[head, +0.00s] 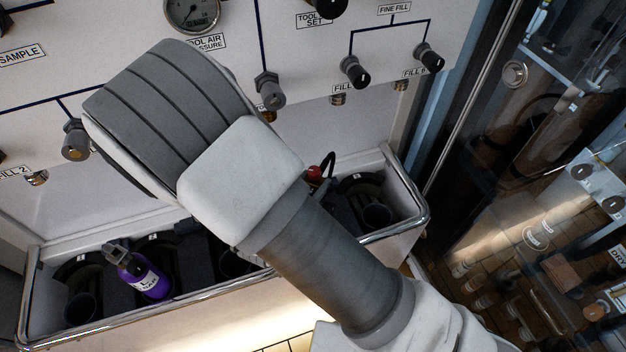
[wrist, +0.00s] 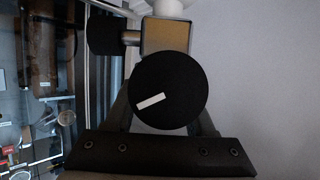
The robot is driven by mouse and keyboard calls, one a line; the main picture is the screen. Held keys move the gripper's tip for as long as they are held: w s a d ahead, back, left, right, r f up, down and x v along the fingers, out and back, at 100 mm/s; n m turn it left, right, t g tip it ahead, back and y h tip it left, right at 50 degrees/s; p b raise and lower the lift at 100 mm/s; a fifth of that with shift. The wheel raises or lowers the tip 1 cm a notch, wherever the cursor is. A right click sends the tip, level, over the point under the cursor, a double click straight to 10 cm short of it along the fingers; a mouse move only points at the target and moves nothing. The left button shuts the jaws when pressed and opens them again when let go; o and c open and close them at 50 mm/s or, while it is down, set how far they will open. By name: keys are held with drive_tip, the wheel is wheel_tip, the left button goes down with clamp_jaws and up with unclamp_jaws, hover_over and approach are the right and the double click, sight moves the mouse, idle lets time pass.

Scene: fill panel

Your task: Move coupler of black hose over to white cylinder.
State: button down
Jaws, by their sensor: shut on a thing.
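In the wrist view, a round black piece (wrist: 175,75) with a white bar mark sits between the fingers of my gripper (wrist: 160,118), which is shut on it. I cannot tell whether this is the coupler. Just beyond it is a brass-faced metal block (wrist: 166,35) with a black knob (wrist: 104,34) on its left. A white rounded part (wrist: 172,5) shows at the top edge, possibly the white cylinder. In the head view my arm hides my gripper. A short black hose (head: 328,160) loops by a red cylinder (head: 314,174), partly behind my arm.
A long rack (head: 190,299) with a metal rim runs below the panel. A purple cylinder (head: 148,281) stands tilted in its left part; a holder at right (head: 376,214) looks empty. The panel (head: 300,60) carries knobs and fittings. A glass door (head: 500,130) is at right.

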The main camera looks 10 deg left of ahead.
drive_tip(key=shift+c, duration=0.8)
unclamp_jaws()
drive_tip(key=p+v, duration=0.3)
drive_tip(key=v, duration=1.4)
drive_tip(key=shift+s+p, duration=0.25)
drive_tip(key=shift+p, duration=0.1)
drive_tip(key=shift+a, duration=0.1)
